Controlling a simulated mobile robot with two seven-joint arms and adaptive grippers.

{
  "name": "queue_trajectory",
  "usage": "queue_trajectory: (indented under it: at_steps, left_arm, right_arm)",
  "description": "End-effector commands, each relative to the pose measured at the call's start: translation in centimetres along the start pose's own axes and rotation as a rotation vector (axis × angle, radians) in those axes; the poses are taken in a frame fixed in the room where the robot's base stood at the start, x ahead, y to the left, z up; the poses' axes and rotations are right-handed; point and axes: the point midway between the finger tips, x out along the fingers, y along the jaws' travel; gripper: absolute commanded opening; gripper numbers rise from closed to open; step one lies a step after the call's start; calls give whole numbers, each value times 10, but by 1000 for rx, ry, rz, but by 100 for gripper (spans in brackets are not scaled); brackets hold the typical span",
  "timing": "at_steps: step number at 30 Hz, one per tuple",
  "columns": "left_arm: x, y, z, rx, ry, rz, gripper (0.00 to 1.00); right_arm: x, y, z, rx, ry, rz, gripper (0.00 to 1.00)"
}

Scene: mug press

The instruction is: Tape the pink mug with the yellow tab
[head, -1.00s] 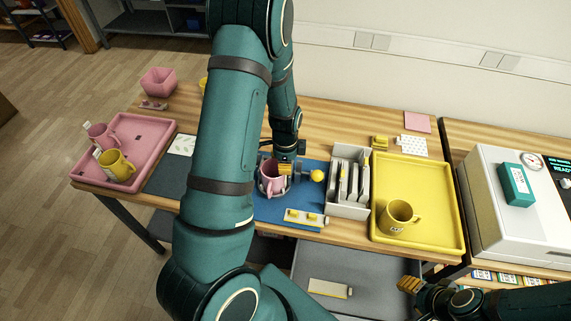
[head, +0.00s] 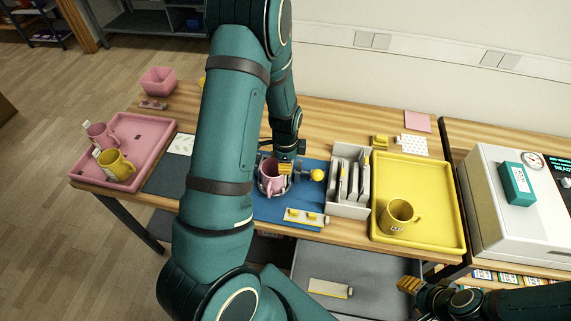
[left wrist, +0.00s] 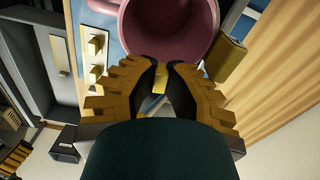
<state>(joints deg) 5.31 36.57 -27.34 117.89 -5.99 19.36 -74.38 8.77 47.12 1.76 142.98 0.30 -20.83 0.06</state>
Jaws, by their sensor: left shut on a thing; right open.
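The pink mug (head: 269,178) stands on the blue mat (head: 268,207), partly hidden by my left arm. It fills the top of the left wrist view (left wrist: 180,38), with its open mouth showing. My left gripper (head: 286,168) is at the mug's right side. In the left wrist view its fingers (left wrist: 160,82) are shut on a small yellow tab (left wrist: 159,80), close against the mug's wall; I cannot tell whether the tab touches it. A pale strip with yellow tabs (head: 305,217) lies in front of the mug. My right gripper (head: 408,286) is open and empty, low at the right.
A pink tray (head: 152,130) at the left holds a pink mug (head: 99,135) and another yellow mug (head: 117,163).

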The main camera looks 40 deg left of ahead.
Motion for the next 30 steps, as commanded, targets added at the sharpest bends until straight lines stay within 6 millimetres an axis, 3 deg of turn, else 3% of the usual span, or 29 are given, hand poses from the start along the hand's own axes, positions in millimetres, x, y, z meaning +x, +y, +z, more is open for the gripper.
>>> queue_trajectory:
  at_steps: [14,15,17,30]
  left_arm:
    - [1,1,0,0,-1,2,0]
    - [1,1,0,0,-1,2,23]
    - [1,1,0,0,-1,2,44]
    - [-8,0,0,1,1,-1,46]
  right_arm:
    - [0,0,0,0,0,0,47]
    - [0,0,0,0,0,0,47]
    - [0,0,0,0,0,0,47]
    - [0,0,0,0,0,0,47]
